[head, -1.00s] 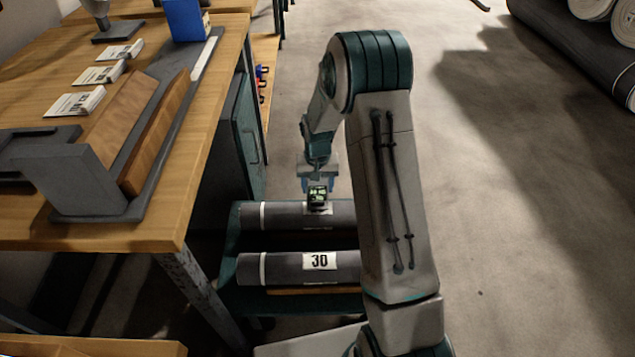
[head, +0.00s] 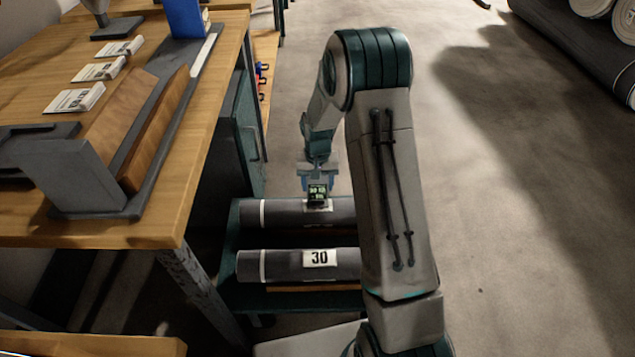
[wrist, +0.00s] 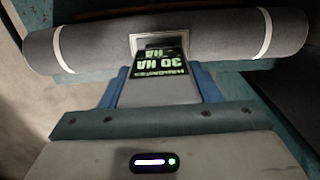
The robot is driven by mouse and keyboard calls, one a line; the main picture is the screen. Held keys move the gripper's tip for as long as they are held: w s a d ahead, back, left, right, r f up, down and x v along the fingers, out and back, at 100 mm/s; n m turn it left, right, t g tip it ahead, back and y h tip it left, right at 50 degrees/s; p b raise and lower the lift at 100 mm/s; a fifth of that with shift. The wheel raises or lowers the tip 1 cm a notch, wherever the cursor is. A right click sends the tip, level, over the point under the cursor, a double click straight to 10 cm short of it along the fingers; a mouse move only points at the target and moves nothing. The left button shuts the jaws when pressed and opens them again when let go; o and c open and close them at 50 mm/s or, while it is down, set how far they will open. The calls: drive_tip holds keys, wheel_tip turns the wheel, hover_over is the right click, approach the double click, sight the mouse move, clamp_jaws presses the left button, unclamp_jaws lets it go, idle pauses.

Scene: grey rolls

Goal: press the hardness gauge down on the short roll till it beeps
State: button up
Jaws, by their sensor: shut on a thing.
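Two dark grey rolls lie side by side on a teal cart; the nearer roll (head: 290,266) has a label reading 30. My gripper (head: 317,182) points down over the farther roll (head: 285,212). It is shut on the hardness gauge (head: 317,194), a small dark block with a lit green display. In the wrist view the gauge (wrist: 160,68) stands at the pale label of the farther roll (wrist: 215,38), between white end bands. The display appears to read 30 HA. The gauge's foot is hidden, so contact is unclear. My arm covers the rolls' right ends in the head view.
A wooden workbench (head: 150,228) at left holds a grey stand with wooden blocks (head: 125,130), several cards and a blue box (head: 184,18). The teal cart (head: 230,290) carries the rolls. Large rolls (head: 585,50) lie at far right. The floor right of my arm is clear.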

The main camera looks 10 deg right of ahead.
drive_tip(key=shift+f, duration=0.5)
idle(1.2)
drive_tip(key=shift+r+p, duration=2.4)
drive_tip(key=shift+r, duration=1.2)
drive_tip(key=s+r+n+p, duration=0.1)
drive_tip(key=s+r+p, duration=0.2)
drive_tip(key=r+p, duration=0.8)
drive_tip(key=s+r+n+p, duration=0.1)
drive_tip(key=s+r+p, duration=0.3)
drive_tip(key=r+p, duration=0.7)
drive_tip(key=shift+s+r+p, duration=0.2)
drive_tip(key=shift+r+p, duration=0.05)
drive_tip(key=shift+p, duration=0.35)
